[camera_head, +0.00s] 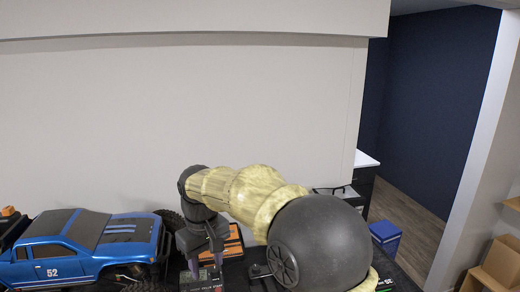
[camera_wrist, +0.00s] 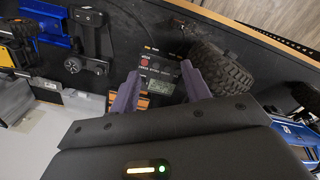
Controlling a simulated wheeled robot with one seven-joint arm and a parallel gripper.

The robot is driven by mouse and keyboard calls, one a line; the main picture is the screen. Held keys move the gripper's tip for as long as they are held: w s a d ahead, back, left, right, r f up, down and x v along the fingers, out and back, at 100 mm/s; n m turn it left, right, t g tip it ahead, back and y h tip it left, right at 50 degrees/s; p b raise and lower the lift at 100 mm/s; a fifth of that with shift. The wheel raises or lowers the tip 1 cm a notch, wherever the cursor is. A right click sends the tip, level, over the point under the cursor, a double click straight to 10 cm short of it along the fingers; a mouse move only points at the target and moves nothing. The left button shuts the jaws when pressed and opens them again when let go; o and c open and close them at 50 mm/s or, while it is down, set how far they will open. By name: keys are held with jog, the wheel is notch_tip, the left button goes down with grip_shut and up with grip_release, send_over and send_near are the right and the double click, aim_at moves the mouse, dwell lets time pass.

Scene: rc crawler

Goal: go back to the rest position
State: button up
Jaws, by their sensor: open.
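My gripper (camera_head: 205,266) hangs from my arm low in the middle of the head view, pointing down. In the wrist view its two purple fingers (camera_wrist: 161,70) stand apart. A small dark device with a grey display (camera_wrist: 160,86) lies between and beyond the fingers. The device also shows under the fingers in the head view (camera_head: 201,282). I cannot tell whether the fingers touch it. The gripper is open.
A blue crawler truck (camera_head: 55,252) numbered 52 stands just left of my gripper; its black tyre (camera_wrist: 220,68) is close to the right finger in the wrist view. An orange-and-black box (camera_head: 234,243) is behind the gripper. A blue bin (camera_head: 385,236) stands at right. A plain wall rises behind.

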jog(key=s+d+f+m+t+b, duration=0.1)
jog(key=s+d+f+m, duration=0.2)
jog(key=d, duration=0.6)
jog(key=s+d+f+m, duration=0.1)
jog(key=d+f+m, duration=0.1)
jog(key=d+f, duration=0.5)
jog(key=s+d+f+m+t, duration=0.1)
jog(key=s+d+f+m, duration=0.2)
jog(key=s+d, duration=0.6)
jog(key=d+b, duration=0.1)
jog(key=d, duration=0.1)
jog(key=shift+s+d+f+m, duration=0.2)
jog(key=shift+d+f+m, duration=0.1)
jog(key=shift+d, duration=0.05)
